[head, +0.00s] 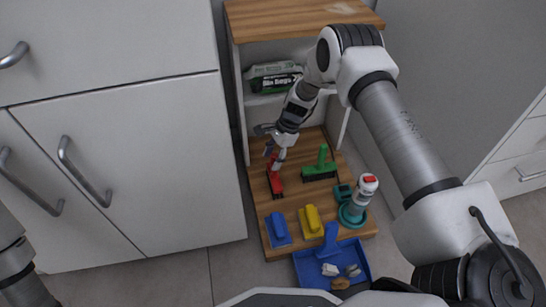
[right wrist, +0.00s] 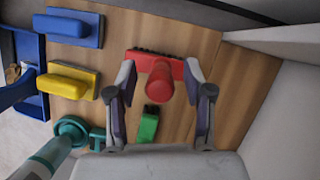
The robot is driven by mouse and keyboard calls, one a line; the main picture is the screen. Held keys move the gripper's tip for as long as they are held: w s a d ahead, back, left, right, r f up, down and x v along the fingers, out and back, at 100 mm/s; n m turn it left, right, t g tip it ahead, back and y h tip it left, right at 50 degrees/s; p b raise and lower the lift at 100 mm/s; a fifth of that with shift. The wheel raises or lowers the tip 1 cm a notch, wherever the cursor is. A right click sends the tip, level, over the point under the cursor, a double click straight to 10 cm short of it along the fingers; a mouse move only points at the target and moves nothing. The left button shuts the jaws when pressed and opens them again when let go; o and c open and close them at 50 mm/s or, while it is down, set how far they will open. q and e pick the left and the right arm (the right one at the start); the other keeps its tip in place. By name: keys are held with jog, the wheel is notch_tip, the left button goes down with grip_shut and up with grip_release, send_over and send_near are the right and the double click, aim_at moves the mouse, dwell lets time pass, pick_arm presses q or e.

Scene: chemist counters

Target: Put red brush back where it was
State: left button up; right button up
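The red brush (head: 275,184) rests on the wooden board (head: 262,205), at its left side near the back. My right gripper (head: 277,158) is directly over it. In the right wrist view, the red brush (right wrist: 160,82) has its round handle between the fingers of the open right gripper (right wrist: 161,90), with a gap on each side. Its dark bristles show along the far edge. Only a link of my left arm shows at the left edge of the head view; its gripper is out of view.
A green brush (head: 320,168) stands to the right. Bin bags (head: 272,80) lie on the shelf above. White cabinets (head: 140,170) flank the left.

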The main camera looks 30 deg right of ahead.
jog(key=p+v, duration=0.7)
jog(key=v, duration=0.5)
jog(key=shift+r, duration=0.2)
